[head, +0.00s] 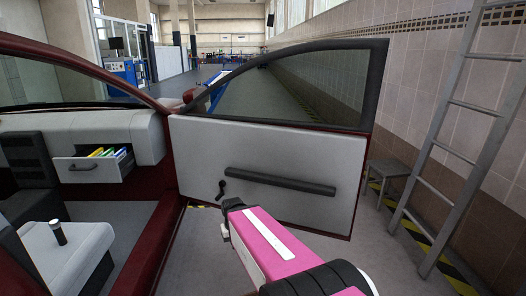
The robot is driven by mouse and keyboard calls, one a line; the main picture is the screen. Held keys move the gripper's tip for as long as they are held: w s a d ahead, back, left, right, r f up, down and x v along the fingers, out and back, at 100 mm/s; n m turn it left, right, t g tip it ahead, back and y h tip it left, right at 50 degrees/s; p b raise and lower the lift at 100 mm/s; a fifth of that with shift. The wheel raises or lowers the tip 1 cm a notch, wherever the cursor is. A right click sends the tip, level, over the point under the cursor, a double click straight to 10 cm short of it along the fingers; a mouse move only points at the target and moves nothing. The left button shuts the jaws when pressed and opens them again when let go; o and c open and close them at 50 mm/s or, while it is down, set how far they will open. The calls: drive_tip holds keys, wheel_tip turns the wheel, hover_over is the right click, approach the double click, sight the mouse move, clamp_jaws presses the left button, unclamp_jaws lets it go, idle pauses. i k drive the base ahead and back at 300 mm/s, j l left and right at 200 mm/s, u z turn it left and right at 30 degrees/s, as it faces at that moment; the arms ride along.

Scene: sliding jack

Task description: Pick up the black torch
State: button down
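The black torch (58,232) looks like a small dark cylinder with a lighter ring near its top. It stands nearly upright on the white console box (75,248) inside the car, at the lower left. My pink and white arm reaches in from the bottom of the head view. My gripper (225,232) is at its far end, well to the right of the torch and apart from it, in front of the open door. Only a small grey part of the gripper shows. Its fingers cannot be made out, and no held thing is visible.
The red car's door (270,175) stands wide open, with a dark handle bar and window crank. An open glove drawer (88,170) holds several coloured items. A dark red door frame runs between my gripper and the console. A stool (388,168) and ladder (440,150) stand right.

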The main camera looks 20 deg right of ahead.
sight(55, 225)
drive_tip(key=u, duration=1.45)
